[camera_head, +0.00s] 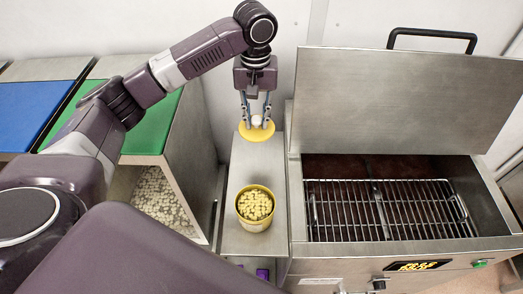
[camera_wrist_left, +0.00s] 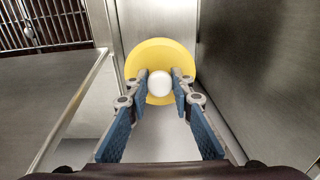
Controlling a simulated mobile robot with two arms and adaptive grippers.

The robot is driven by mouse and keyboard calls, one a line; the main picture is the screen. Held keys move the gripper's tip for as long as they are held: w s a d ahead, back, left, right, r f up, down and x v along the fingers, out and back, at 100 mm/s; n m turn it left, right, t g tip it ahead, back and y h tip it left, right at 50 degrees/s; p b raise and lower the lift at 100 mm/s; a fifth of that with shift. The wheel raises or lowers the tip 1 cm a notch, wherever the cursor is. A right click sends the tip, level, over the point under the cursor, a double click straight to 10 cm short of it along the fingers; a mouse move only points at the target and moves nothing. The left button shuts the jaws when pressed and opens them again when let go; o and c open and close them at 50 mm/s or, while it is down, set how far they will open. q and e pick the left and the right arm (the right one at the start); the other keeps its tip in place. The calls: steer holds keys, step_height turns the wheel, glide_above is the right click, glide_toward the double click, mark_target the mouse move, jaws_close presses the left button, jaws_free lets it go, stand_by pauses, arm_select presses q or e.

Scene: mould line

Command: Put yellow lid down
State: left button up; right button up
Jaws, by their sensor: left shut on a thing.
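The yellow lid (camera_head: 257,134) is a round disc with a white knob. It is at the far end of the narrow steel counter (camera_head: 236,233); I cannot tell whether it touches the surface. My left gripper (camera_head: 256,121) points down and is shut on the lid's knob. In the left wrist view the lid (camera_wrist_left: 160,52) lies beyond the fingers, and the white knob is between the fingertips (camera_wrist_left: 160,84). A yellow tub (camera_head: 255,221) full of pale pellets stands uncovered on the near part of the counter. My right gripper is not in view.
To the right is a steel box with a wire rack (camera_head: 385,207) inside and its hinged cover (camera_head: 395,103) raised. To the left are a green board (camera_head: 152,126) and a blue board (camera_head: 30,108) above a bin of pale pellets (camera_head: 160,197). The counter is clear between lid and tub.

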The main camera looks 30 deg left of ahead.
mark_target(257, 126)
arm_select(q)
step_height(257, 126, down, 9)
steer(key=shift+f+p, duration=0.1)
steer(key=shift+p, duration=0.55)
step_height(257, 126, down, 5)
steer(key=shift+r+p, duration=0.1)
steer(key=shift+p, duration=0.25)
steer(key=o, duration=0.9)
steer(key=shift+o, duration=0.2)
step_height(257, 126, up, 11)
steer(key=b, duration=0.2)
steer(key=shift+b, duration=0.3)
steer(key=shift+r, duration=0.55)
